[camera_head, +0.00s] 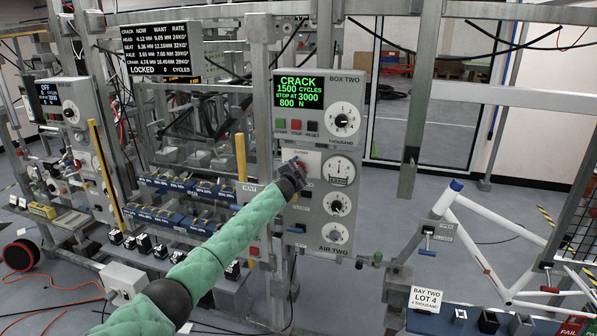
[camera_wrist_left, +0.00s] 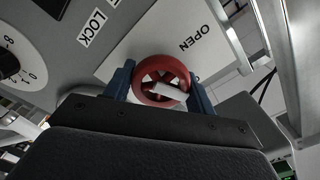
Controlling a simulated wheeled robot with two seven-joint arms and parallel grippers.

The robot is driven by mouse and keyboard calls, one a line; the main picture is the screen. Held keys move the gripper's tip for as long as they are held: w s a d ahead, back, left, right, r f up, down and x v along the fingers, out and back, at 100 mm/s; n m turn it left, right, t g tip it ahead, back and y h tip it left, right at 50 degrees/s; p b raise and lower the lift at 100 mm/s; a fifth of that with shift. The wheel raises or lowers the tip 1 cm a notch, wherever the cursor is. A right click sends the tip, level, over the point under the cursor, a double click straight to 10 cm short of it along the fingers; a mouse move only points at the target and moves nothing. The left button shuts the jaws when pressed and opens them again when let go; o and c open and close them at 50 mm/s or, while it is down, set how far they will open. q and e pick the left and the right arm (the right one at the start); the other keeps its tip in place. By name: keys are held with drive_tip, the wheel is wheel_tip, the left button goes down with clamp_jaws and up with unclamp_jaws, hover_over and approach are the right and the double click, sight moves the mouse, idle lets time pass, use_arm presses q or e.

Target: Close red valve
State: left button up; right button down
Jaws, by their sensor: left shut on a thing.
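In the head view my green-sleeved left arm reaches up to the panel, with the left gripper (camera_head: 297,165) at the valve, which is mostly hidden there. My right gripper is not in view.
The BOX TWO panel (camera_head: 350,75) has a CRACK display, buttons and dials above and beside the valve. AIR TWO gauges (camera_head: 339,204) sit below. A white bicycle frame (camera_head: 490,225) stands at right; racks of blue parts (camera_head: 180,185) lie left of my arm.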

use_arm(q)
drive_tip(key=m, duration=0.2)
drive_tip(key=shift+f+m, duration=0.1)
drive_tip(key=shift+m, duration=1.1)
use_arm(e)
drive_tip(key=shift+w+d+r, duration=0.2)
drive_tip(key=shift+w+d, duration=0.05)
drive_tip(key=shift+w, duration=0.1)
use_arm(q)
drive_tip(key=shift+m, duration=0.3)
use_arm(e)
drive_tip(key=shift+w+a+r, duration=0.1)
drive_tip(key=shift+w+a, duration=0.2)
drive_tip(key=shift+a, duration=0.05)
